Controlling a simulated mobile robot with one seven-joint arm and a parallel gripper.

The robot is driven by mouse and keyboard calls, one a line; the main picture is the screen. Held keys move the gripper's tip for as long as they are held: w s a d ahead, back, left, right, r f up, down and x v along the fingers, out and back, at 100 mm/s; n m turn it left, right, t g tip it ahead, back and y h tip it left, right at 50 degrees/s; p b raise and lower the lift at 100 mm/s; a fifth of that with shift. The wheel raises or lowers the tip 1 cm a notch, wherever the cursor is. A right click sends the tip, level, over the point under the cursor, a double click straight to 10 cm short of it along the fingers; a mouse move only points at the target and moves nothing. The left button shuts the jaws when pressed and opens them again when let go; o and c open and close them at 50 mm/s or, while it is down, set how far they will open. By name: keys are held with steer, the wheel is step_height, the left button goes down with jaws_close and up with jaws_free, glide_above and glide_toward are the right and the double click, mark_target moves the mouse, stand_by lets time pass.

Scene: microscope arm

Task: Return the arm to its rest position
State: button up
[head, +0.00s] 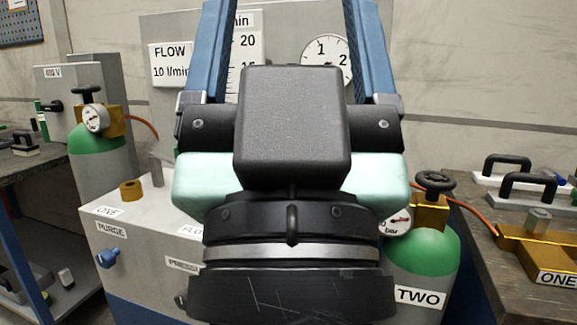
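My gripper (291,20) fills the middle of the head view, seen from behind at close range. Its two blue fingers stand wide apart and point up past the top edge, so their tips are out of view. It is open, and no object shows in the visible gap between the fingers. The black block, the mint-green housing and the dark wrist with a silver ring below are parts of my arm. The rest of my arm is out of view.
Behind my gripper stands a grey panel (190,95) with a dial (327,60) on a grey labelled cabinet (140,255). Green-topped gas cylinders stand left (98,150) and right (425,262). Benches stand at the left (25,165) and right (495,270) edges.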

step_height(320, 180, up, 32)
steer(key=p, duration=3)
steer(key=shift+a, duration=0.1)
